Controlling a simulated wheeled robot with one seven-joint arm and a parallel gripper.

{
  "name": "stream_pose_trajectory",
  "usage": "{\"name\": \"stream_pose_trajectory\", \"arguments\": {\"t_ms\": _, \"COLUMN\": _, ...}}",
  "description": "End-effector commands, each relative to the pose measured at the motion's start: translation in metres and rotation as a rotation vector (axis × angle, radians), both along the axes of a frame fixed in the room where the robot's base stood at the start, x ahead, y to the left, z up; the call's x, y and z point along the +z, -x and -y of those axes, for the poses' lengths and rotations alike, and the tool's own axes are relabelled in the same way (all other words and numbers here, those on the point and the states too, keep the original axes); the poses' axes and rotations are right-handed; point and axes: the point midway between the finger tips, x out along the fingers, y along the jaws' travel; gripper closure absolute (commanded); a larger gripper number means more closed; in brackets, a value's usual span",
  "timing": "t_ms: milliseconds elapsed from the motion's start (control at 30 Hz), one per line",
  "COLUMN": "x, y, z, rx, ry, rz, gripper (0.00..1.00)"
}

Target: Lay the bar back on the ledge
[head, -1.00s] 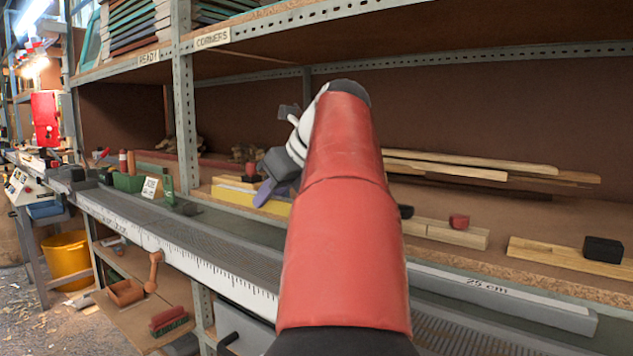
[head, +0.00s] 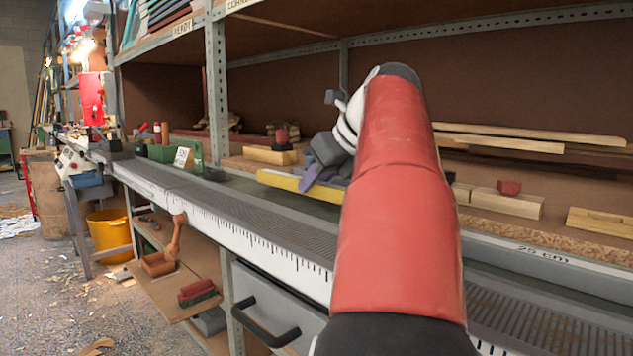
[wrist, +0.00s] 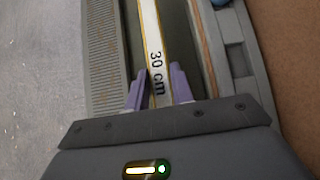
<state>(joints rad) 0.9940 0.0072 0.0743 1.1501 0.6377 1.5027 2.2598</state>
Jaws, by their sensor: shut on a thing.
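A long yellow bar (head: 280,180) with a pale top face shows left of my arm in the head view. In the wrist view the bar (wrist: 152,35), labelled "30 cm", runs away between my purple fingers. My gripper (wrist: 159,86) is shut on it. In the head view my gripper (head: 318,172) is partly hidden behind my red arm. The bar is over or near a dark strip (wrist: 178,45) behind the ribbed bench top; I cannot tell whether it touches. Which surface is the ledge is not clear.
Wooden pieces (head: 505,203) and a red block (head: 508,187) sit on the shelf behind. A green box (head: 160,153) and white card (head: 183,158) stand to the left. The ribbed bench top (head: 230,205) is clear.

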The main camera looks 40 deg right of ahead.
Motion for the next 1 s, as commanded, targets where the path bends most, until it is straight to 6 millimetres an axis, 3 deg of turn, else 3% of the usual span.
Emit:
{"name": "stream_pose_trajectory", "arguments": {"t_ms": 133, "x": -0.012, "y": 0.0, "z": 0.0, "rx": 0.0, "ry": 0.001, "rz": 0.001, "gripper": 1.0}}
{"name": "stream_pose_trajectory", "arguments": {"t_ms": 1000, "x": -0.02, "y": 0.0, "z": 0.0, "rx": 0.001, "ry": 0.001, "rz": 0.0, "gripper": 1.0}}
